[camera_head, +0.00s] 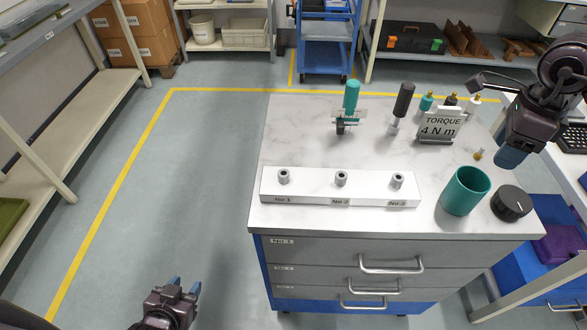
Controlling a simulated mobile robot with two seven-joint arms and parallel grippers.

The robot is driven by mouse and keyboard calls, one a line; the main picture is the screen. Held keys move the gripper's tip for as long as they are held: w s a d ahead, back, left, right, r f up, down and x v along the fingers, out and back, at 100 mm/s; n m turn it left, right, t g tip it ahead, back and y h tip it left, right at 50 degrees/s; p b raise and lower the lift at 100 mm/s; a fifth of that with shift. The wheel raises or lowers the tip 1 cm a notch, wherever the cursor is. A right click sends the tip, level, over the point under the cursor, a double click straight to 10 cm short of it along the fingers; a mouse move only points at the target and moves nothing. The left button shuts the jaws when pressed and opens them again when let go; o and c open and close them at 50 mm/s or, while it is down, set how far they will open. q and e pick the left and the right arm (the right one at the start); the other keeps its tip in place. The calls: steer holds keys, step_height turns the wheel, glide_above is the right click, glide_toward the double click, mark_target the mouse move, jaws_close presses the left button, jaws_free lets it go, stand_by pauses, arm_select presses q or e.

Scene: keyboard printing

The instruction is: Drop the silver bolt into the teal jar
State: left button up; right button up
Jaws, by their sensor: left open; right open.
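The teal jar (465,191) stands upright and open at the right front of the cabinet top. Several small grey metal pieces stand on a white block: one above the No 1 label (283,177), one in the middle (341,178) and one at the right (397,181). They are too small to tell which, if any, is the silver bolt. My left gripper (184,284) is open and empty, low over the floor left of the cabinet. My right gripper (508,157) is open, right of and behind the jar, with its fingertips partly overlapping; nothing shows in it.
A black round knob (510,205) sits right of the jar. A small brass-coloured piece (478,154) is behind the jar. A torque sign (440,126), a teal-handled tool (351,96) and a black-handled tool (403,101) stand at the back.

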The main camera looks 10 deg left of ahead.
step_height(320, 180, up, 9)
stand_by(0.3)
stand_by(0.4)
